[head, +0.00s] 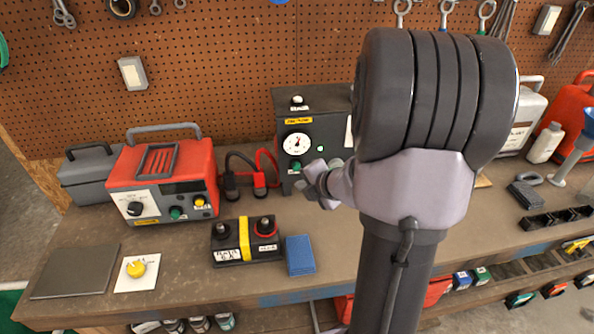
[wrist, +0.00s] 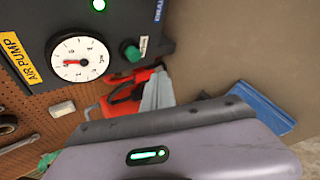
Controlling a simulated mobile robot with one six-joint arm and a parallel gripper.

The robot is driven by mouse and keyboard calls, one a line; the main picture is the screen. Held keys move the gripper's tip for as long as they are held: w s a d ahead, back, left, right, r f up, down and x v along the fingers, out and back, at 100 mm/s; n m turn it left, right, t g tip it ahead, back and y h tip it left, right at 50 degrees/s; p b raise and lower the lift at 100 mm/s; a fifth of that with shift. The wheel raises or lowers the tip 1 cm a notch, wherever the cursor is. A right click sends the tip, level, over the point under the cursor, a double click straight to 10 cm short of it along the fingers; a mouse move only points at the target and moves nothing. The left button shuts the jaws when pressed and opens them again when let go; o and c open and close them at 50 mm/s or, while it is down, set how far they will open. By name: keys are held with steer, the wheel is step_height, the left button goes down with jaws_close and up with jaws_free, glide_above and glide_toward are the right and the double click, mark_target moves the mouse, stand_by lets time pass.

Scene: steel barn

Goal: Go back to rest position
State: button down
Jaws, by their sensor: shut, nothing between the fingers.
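My gripper (head: 318,184) shows in the head view in front of the dark air pump box (head: 315,104), partly hidden by my own arm. Its fingers are shut with nothing between them. In the wrist view the grey fingers (wrist: 157,92) point up toward the bench, and the air pump (wrist: 82,57) with its white gauge, lit green light and green knob fills the upper left. I cannot tell the exact gap between gripper and pump. My arm hides the pump's right side in the head view.
The workbench (head: 180,280) holds a red charger (head: 165,180), a black battery (head: 246,242), a blue pad (head: 300,255) and red and black clamps (head: 259,182). White and red jugs stand at the right rear. A pegboard (head: 220,60) with tools rises behind.

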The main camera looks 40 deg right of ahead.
steer(key=s, duration=0.1)
steer(key=s+a, duration=0.1)
steer(key=shift+s+a, duration=0.3)
